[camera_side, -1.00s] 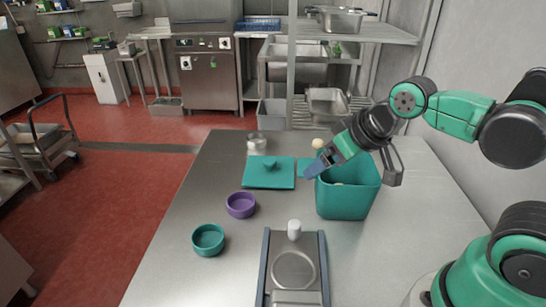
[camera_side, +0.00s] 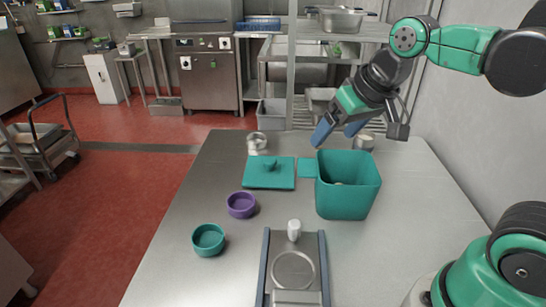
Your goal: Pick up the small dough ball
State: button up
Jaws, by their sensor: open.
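My gripper (camera_side: 336,138) is open, its two blue fingers spread and pointing down, above the back rim of the teal bin (camera_side: 347,196). Nothing shows between the fingers. A small pale bit (camera_side: 338,183) shows inside the bin; I cannot tell whether it is dough. No round dough ball is plainly in view; the left finger covers the spot behind the bin where a pale yellow ball showed earlier.
A teal lid (camera_side: 270,180) lies left of the bin. A purple bowl (camera_side: 241,205) and a teal bowl (camera_side: 208,240) stand at the left. A scale (camera_side: 293,270) is in front. Metal cups (camera_side: 364,142) stand at the back.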

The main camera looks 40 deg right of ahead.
jog(key=d+m+g, duration=0.5)
jog(key=d+m, duration=0.1)
jog(key=m, duration=0.3)
jog(key=shift+g, duration=0.3)
notch_tip(320, 180, down, 12)
jog(key=shift+w+r, duration=0.1)
jog(key=shift+r, duration=0.1)
jog(key=shift+f, duration=3.3)
jog(key=shift+c, duration=0.2)
grip_shut()
jog(key=shift+r, duration=0.15)
